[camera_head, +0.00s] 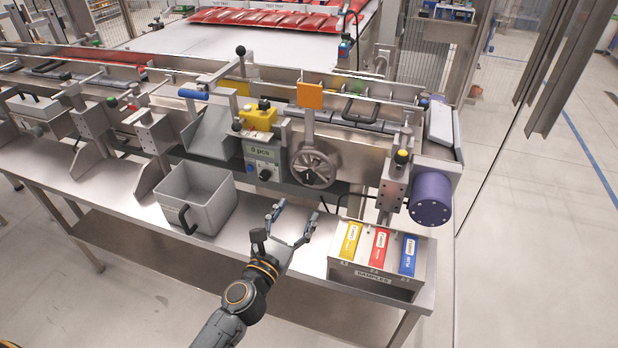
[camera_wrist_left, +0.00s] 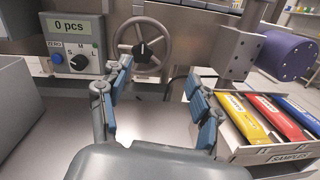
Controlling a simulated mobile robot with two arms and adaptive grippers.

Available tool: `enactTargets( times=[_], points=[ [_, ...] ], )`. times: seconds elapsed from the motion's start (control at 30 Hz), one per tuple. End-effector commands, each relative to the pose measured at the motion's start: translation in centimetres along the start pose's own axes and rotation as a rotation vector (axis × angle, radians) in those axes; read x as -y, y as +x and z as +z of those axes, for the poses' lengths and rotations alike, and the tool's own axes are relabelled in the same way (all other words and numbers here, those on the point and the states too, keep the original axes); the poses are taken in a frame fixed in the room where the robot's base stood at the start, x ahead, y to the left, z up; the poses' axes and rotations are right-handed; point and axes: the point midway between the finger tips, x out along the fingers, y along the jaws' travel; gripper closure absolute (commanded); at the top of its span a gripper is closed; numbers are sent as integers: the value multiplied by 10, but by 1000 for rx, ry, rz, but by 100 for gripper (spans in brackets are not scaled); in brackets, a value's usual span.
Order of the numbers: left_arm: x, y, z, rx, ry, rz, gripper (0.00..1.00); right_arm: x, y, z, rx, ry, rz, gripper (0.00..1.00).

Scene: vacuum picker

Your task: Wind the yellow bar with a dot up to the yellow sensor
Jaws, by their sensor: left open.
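A grey spoked handwheel (camera_head: 312,163) with a dark hub sits on the front of the conveyor; it also shows in the left wrist view (camera_wrist_left: 143,48). A yellow block (camera_head: 259,117) stands above the counter box, left of the wheel. A small yellow-topped part (camera_head: 402,156) sits on a post bracket to the right. A yellow packet (camera_head: 350,240) lies in the samples rack. I cannot make out a dot on any yellow part or tell which is the sensor. My left gripper (camera_head: 296,214) is open and empty, below and in front of the wheel; its fingers (camera_wrist_left: 158,76) point towards it.
A counter box (camera_head: 262,160) reading 0 pcs is left of the wheel. A grey bin (camera_head: 198,192) stands left of my gripper. The samples rack (camera_head: 371,279) and a purple cylinder (camera_head: 430,198) are to the right. Bare bench lies beneath my gripper.

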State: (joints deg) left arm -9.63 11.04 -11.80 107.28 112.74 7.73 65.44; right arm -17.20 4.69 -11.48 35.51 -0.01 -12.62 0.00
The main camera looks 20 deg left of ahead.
Motion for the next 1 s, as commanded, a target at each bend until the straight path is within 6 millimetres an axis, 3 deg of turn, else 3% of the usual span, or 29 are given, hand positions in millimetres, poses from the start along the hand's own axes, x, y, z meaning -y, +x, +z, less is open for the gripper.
enactTargets(
  times=[0.1, 0.27, 0.8, 1.0],
  points=[
    [-14, 6, -16, -52, -133, 64, 36, 0, 0, 0, 0, 1, 0, 49],
    [-19, 15, -22, -69, -178, 85, 36, 1, 0, 0, -1, 1, -1, 49],
    [-26, 118, -30, -68, -171, 82, 36, 3, 6, 0, -1, 2, -3, 49],
    [-27, 139, -32, -69, -172, 80, 36, 3, 10, 0, -1, 2, -3, 49]
  ],
)
